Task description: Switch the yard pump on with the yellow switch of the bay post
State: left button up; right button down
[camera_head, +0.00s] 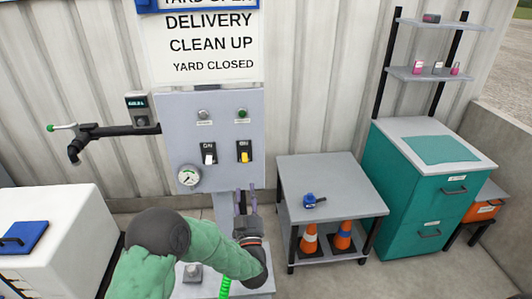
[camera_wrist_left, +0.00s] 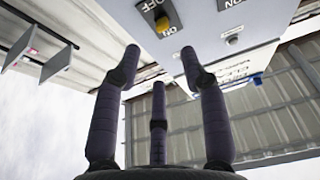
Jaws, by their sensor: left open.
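The grey bay post panel (camera_head: 212,175) stands against the corrugated wall. Its yellow switch (camera_head: 244,152) is on a dark plate at the right of the panel, beside a white switch (camera_head: 209,154). My left gripper (camera_head: 246,194) is open and empty, just below the panel's lower right, with fingers pointing up. In the left wrist view the picture is upside down, and the yellow switch (camera_wrist_left: 163,24) with OFF and ON labels shows beyond the open fingers (camera_wrist_left: 160,62), apart from them. I cannot tell the switch's position. My right gripper is out of view.
A green lamp (camera_head: 242,114) and a grey lamp (camera_head: 203,115) sit above the switches; a gauge (camera_head: 189,175) is below left. A tap (camera_head: 75,145) juts out left. A grey table (camera_head: 340,185) with a blue item and cones stands right, beside a teal cabinet (camera_head: 400,190).

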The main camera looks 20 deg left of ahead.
aim_at(245, 158)
pick_arm(q)
jog(key=x, duration=0.5)
jog(key=b+x, duration=0.1)
jog(key=x, duration=0.4)
jog(key=shift+w+a+r+b, duration=0.15)
jog(key=shift+a+r+b, duration=0.05)
jog(key=shift+r+b, duration=0.15)
